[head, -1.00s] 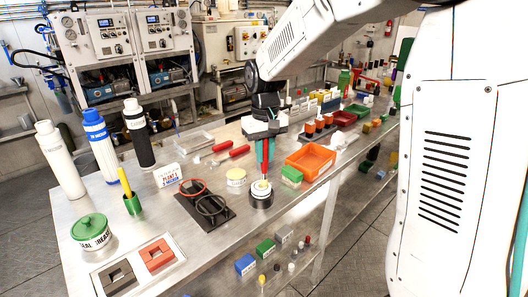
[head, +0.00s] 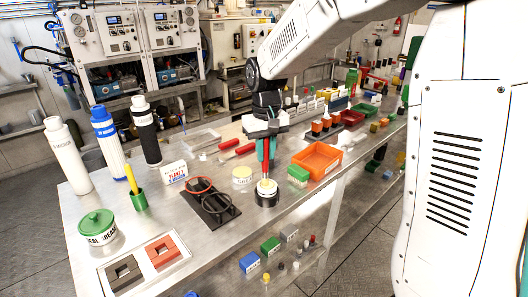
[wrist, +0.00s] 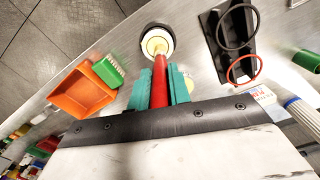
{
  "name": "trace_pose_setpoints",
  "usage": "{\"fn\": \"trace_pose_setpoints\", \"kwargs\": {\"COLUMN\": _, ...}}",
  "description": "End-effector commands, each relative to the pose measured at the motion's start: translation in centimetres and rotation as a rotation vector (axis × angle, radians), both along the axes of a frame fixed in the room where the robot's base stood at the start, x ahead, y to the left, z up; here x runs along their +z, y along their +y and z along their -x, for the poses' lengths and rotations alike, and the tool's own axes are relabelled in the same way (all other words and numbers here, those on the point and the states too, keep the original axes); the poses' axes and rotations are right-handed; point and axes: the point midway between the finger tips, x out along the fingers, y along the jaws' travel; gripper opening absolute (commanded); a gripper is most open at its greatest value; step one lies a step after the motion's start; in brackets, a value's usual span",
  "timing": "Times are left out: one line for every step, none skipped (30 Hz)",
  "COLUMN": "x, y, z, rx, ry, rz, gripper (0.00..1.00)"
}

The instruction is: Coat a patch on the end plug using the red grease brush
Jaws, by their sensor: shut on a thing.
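My gripper (head: 266,152) points down over the near part of the bench, its teal fingers shut on the red grease brush (wrist: 159,82). The brush is upright, its tip down at the end plug (head: 267,193). The end plug is a white round piece with a yellowish top, in a black ring-shaped base. In the wrist view the brush tip meets the middle of the end plug (wrist: 146,41); I cannot tell whether it touches or hovers just above. The brush also shows in the head view (head: 265,170), partly hidden by the fingers.
A black stand with a red and a black ring (head: 214,208) lies left of the plug. A yellow brush in a green cup (head: 138,200) and a green-lidded grease tub (head: 97,228) stand further left.

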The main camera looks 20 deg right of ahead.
Motion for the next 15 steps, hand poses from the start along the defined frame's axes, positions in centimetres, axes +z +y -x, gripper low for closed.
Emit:
{"fn": "trace_pose_setpoints", "kwargs": {"x": 0.0, "y": -0.4, "z": 0.0, "rx": 0.0, "ry": 0.001, "rz": 0.0, "gripper": 0.0}}
{"fn": "trace_pose_setpoints", "kwargs": {"x": 0.0, "y": -0.6, "z": -0.1, "rx": 0.001, "ry": 0.001, "rz": 0.0, "gripper": 0.0}}
{"fn": "trace_pose_setpoints", "kwargs": {"x": 0.0, "y": -0.8, "z": -0.1, "rx": 0.003, "ry": 0.001, "rz": 0.0, "gripper": 0.0}}
{"fn": "trace_pose_setpoints", "kwargs": {"x": 0.0, "y": -1.0, "z": -0.1, "rx": 0.004, "ry": 0.001, "rz": 0.0, "gripper": 0.0}}
{"fn": "trace_pose_setpoints", "kwargs": {"x": 0.0, "y": -1.1, "z": -0.2, "rx": 0.005, "ry": 0.001, "rz": 0.0, "gripper": 0.0}}
{"fn": "trace_pose_setpoints", "kwargs": {"x": 0.0, "y": -1.3, "z": -0.2, "rx": 0.007, "ry": 0.001, "rz": 0.0, "gripper": 0.0}}
{"fn": "trace_pose_setpoints", "kwargs": {"x": 0.0, "y": -1.5, "z": -0.2, "rx": 0.008, "ry": 0.001, "rz": 0.0, "gripper": 0.0}}
{"fn": "trace_pose_setpoints", "kwargs": {"x": 0.0, "y": -1.7, "z": -0.3, "rx": 0.009, "ry": 0.001, "rz": 0.0, "gripper": 0.0}}
{"fn": "trace_pose_setpoints", "kwargs": {"x": 0.0, "y": -1.9, "z": -0.3, "rx": 0.011, "ry": 0.001, "rz": 0.0, "gripper": 0.0}}
{"fn": "trace_pose_setpoints", "kwargs": {"x": 0.0, "y": -2.0, "z": -0.3, "rx": 0.012, "ry": 0.001, "rz": 0.0, "gripper": 0.0}}
{"fn": "trace_pose_setpoints", "kwargs": {"x": 0.0, "y": -1.9, "z": -0.3, "rx": 0.015, "ry": 0.001, "rz": 0.0, "gripper": 0.0}}
{"fn": "trace_pose_setpoints", "kwargs": {"x": 0.1, "y": -1.6, "z": -0.3, "rx": 0.014, "ry": 0.0, "rz": 0.0, "gripper": 0.0}}
{"fn": "trace_pose_setpoints", "kwargs": {"x": 0.0, "y": -1.4, "z": -0.2, "rx": 0.013, "ry": 0.001, "rz": 0.0, "gripper": 0.0}}
{"fn": "trace_pose_setpoints", "kwargs": {"x": -0.1, "y": -1.3, "z": -0.2, "rx": 0.011, "ry": 0.001, "rz": 0.0, "gripper": 0.0}}
{"fn": "trace_pose_setpoints", "kwargs": {"x": -0.1, "y": -1.3, "z": -0.2, "rx": 0.006, "ry": 0.001, "rz": 0.0, "gripper": 0.0}}
